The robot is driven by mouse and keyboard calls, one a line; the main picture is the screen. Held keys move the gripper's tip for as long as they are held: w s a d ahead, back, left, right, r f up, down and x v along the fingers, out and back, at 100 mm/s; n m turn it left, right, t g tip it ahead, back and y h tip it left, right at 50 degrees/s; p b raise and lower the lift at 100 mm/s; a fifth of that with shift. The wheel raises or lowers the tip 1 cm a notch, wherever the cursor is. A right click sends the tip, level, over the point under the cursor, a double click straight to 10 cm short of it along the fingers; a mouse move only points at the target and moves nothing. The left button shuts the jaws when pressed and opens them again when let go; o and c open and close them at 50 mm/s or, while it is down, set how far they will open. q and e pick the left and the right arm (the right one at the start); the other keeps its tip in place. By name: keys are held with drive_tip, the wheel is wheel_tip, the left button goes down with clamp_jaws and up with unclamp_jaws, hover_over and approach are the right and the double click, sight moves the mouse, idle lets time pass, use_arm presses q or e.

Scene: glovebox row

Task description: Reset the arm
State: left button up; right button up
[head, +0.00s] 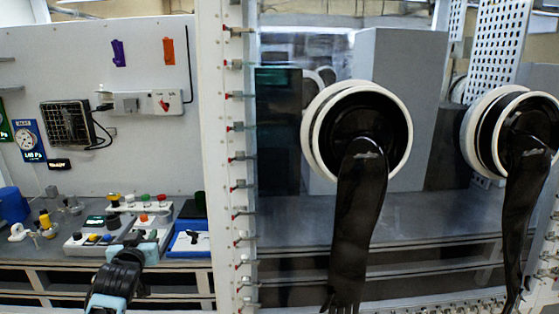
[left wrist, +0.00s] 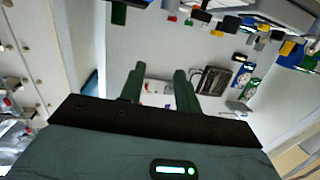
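My left gripper (head: 136,240) shows at the bottom left of the head view, in front of the bench with the control boxes. In the left wrist view its two dark green fingers (left wrist: 159,76) stand apart with nothing held between them. Behind the gap are the white back panel and its socket strip. My right arm and right gripper are in neither view.
The left bench carries a grey control box (head: 90,238), a blue tray (head: 190,240) and a blue container (head: 13,204). A white post (head: 214,120) with red-tipped fittings stands right of it. Black gloves (head: 360,220) hang from the glovebox's round ports.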

use_arm(q)
drive_tip(key=s+a+f+m+g+y, duration=0.1)
drive_tip(key=a+f, duration=0.2)
drive_tip(key=f, duration=0.3)
drive_tip(key=s+a+f+m+g, duration=0.1)
drive_tip(key=a+f, duration=0.2)
drive_tip(key=f, duration=0.2)
drive_tip(key=d+r+m+t+h, duration=0.2)
drive_tip(key=d+r+m+h, duration=0.1)
drive_tip(key=s+d+f+g+h, duration=0.1)
drive_tip(key=s+d+f+g, duration=0.1)
drive_tip(key=s+d+f, duration=0.5)
drive_tip(key=s+d+f+g+h, duration=0.1)
drive_tip(key=s+d+f, duration=0.2)
drive_tip(key=s+f, duration=0.85)
drive_tip(key=s+d+f+g, duration=0.1)
drive_tip(key=s+d+f, duration=0.2)
drive_tip(key=s, duration=0.9)
drive_tip(key=s+d+f+g+h, duration=0.1)
drive_tip(key=s+d, duration=0.4)
drive_tip(key=s, duration=0.7)
wheel_tip(320, 180, down, 2)
drive_tip(key=shift+s+f+n+g, duration=0.15)
drive_tip(key=shift+s+n+g, duration=0.15)
drive_tip(key=shift+g, duration=0.5)
drive_tip(key=shift+a, duration=0.15)
